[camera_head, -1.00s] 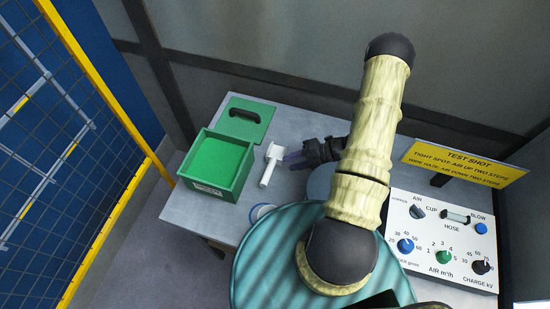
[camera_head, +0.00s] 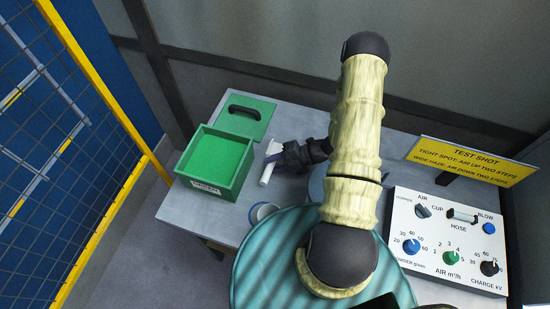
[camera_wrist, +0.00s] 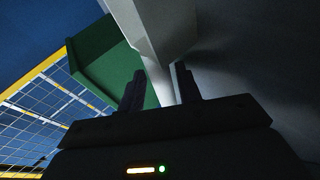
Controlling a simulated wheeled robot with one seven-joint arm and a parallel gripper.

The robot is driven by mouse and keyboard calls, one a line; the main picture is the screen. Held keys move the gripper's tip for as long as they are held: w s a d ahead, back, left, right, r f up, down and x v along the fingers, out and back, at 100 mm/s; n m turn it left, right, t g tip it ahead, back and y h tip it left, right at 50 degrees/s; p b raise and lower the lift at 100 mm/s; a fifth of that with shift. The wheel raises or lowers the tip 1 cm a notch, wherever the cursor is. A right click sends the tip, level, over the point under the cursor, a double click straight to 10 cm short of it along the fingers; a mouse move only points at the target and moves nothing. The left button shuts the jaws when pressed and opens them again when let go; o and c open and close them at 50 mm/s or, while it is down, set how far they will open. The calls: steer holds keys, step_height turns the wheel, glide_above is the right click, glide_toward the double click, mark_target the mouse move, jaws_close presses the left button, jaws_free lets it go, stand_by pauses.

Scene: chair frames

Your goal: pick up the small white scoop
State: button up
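The small white scoop (camera_head: 267,171) lies on the grey table, just right of the green box, with its handle toward the near side. In the head view my gripper (camera_head: 273,159) reaches in from the right and covers part of the scoop. In the wrist view the scoop (camera_wrist: 150,28) is large at the top, its narrow handle running down between my two fingers (camera_wrist: 160,70). The fingers stand apart, one on each side of the handle, with a gap visible at the left finger. Whether the right finger touches the handle I cannot tell.
The open green box (camera_head: 206,187) stands close on the left, with its green lid (camera_head: 238,128) and black handle behind it. A small round blue-and-white thing (camera_head: 262,211) sits in front. A teal round drum (camera_head: 262,262) and a control panel (camera_head: 444,240) are nearer and right.

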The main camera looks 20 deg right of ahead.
mark_target(274, 164)
steer(key=shift+a+f, duration=0.1)
steer(key=shift+c, duration=0.4)
jaws_close()
step_height(274, 164, up, 9)
steer(key=p, duration=0.7)
steer(key=shift+w+r+p, duration=0.1)
steer(key=shift+r+p, duration=0.1)
steer(key=shift+p, duration=0.2)
steer(key=shift+r, duration=0.35)
